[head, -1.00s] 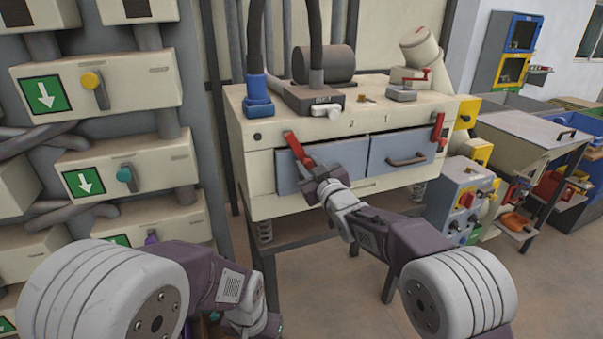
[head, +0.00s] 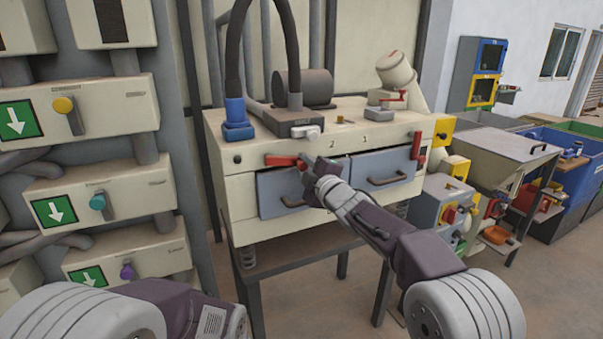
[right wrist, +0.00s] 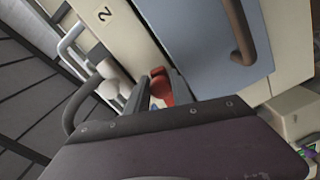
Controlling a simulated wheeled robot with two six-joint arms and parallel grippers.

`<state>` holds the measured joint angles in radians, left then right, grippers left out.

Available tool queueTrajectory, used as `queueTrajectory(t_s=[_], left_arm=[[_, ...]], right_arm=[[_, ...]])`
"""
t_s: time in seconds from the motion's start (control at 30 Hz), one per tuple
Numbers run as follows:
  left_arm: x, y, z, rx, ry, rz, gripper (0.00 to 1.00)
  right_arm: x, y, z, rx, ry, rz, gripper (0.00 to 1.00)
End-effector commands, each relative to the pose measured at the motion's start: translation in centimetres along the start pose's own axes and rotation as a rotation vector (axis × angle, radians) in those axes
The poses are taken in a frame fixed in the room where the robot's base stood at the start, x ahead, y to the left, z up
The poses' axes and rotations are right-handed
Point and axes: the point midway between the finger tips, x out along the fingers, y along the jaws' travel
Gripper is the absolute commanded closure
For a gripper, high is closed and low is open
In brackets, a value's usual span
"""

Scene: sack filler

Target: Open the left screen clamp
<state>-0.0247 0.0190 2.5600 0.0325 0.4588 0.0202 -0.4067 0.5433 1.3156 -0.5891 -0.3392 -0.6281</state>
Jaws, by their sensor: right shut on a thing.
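The left screen clamp is a red lever (head: 284,160) at the upper edge of the left blue-grey drawer (head: 285,191), on the front of the cream screen box (head: 338,136). The lever lies about level. My right gripper (head: 309,162) is shut on its right end. In the right wrist view the red lever end (right wrist: 161,86) shows between the fingers of my right gripper (right wrist: 155,92). The right clamp's red lever (head: 417,146) stands upright at the box's right end. My left arm shows at the lower left, but its gripper is out of view.
A blue hose fitting (head: 237,117) and a grey block (head: 290,122) stand on the box top. The right drawer (head: 366,176) has a dark handle. At left stand cream panels with knobs (head: 95,202).

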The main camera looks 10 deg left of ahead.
Motion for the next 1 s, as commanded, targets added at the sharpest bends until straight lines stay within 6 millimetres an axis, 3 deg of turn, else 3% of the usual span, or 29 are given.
queueTrajectory(t_s=[0.03, 0.23, 0.93, 0.97, 1.0], left_arm=[[-0.08, 0.0, -0.01, 0.0, 0.0, 0.0, 0.64], [-0.12, 0.0, -0.01, 0.0, 0.0, 0.0, 0.64], [-0.14, 0.0, -0.02, 0.0, 0.0, 0.0, 0.64], [-0.14, 0.0, -0.02, 0.0, 0.0, 0.0, 0.64], [-0.14, 0.0, -0.01, 0.0, 0.0, 0.0, 0.64]], right_arm=[[-0.07, 0.99, -0.37, -0.022, 0.007, 0.015, 1.0], [-0.07, 1.63, -0.63, -0.109, 0.008, 0.016, 1.0], [-0.06, 1.95, -0.85, -0.167, 0.009, 0.015, 1.0], [-0.06, 1.95, -0.86, -0.167, 0.009, 0.015, 0.67], [-0.06, 1.94, -0.86, -0.168, 0.009, 0.015, 0.56]])
